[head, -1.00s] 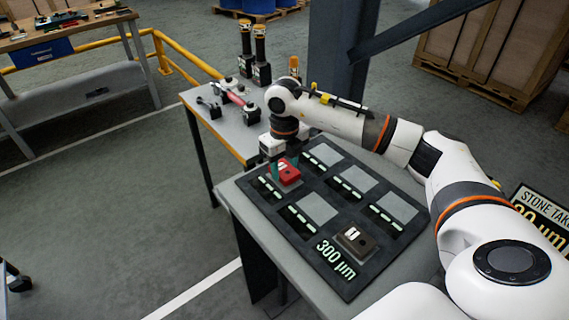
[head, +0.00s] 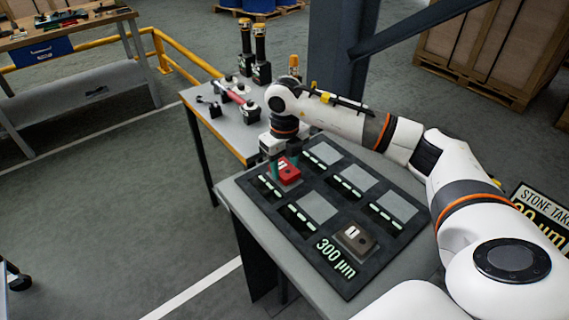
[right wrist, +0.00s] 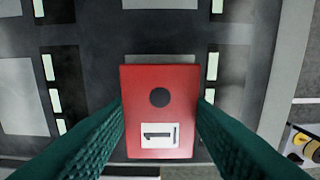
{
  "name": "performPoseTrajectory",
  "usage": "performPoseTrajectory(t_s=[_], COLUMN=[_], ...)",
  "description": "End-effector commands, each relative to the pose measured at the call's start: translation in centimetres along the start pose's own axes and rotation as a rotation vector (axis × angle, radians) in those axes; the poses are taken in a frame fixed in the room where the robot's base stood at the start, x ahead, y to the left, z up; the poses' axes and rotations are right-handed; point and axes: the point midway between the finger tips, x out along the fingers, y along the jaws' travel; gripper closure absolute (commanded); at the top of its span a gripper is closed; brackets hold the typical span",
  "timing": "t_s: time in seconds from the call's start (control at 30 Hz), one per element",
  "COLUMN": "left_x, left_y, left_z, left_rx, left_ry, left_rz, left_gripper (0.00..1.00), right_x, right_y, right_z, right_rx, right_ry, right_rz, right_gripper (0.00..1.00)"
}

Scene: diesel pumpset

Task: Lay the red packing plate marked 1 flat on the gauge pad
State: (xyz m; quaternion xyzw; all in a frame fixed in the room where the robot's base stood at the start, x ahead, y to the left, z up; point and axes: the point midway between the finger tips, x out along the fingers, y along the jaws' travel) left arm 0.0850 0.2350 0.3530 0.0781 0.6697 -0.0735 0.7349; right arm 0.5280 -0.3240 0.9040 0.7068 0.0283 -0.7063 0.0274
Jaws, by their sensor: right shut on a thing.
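The red packing plate (head: 290,173), a thick red block with a white label marked 1, is at the back left of the dark board (head: 297,241). It also shows in the right wrist view (right wrist: 160,78), with a dark round spot and the label towards the bottom. My right gripper (head: 281,166) is shut on its sides with green fingers (right wrist: 160,112). The plate looks level, over a grey square that it mostly covers. I cannot tell whether it touches the board. My left gripper is not in view.
The board has several grey squares with light bars; one grey square (head: 318,207) is bare. A dark brown block (head: 355,240) with a white label sits beside the 300 µm lettering. A side table (head: 222,125) with a red-handled tool stands behind. A column (head: 342,50) rises beyond.

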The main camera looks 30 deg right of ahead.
Motion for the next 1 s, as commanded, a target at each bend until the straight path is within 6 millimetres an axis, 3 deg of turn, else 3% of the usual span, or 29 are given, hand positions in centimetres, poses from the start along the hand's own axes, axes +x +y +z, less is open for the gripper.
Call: performPoseTrajectory(t_s=[0.43,0.47,0.6,1.0], left_x=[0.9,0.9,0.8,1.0], left_y=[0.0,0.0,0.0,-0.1], left_z=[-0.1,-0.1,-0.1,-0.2], left_rx=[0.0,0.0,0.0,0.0], left_ry=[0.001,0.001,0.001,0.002], left_rz=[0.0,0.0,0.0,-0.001], left_gripper=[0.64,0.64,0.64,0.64], right_x=[1.3,1.2,1.2,0.6], right_y=[0.0,0.0,0.0,0.0], right_z=[0.0,0.0,0.0,0.0], right_rx=[0.0,0.0,0.0,0.0], right_ry=[0.002,0.002,0.001,0.0], right_rz=[0.0,0.0,0.0,0.001], right_gripper=[0.91,0.53,0.3,0.29])
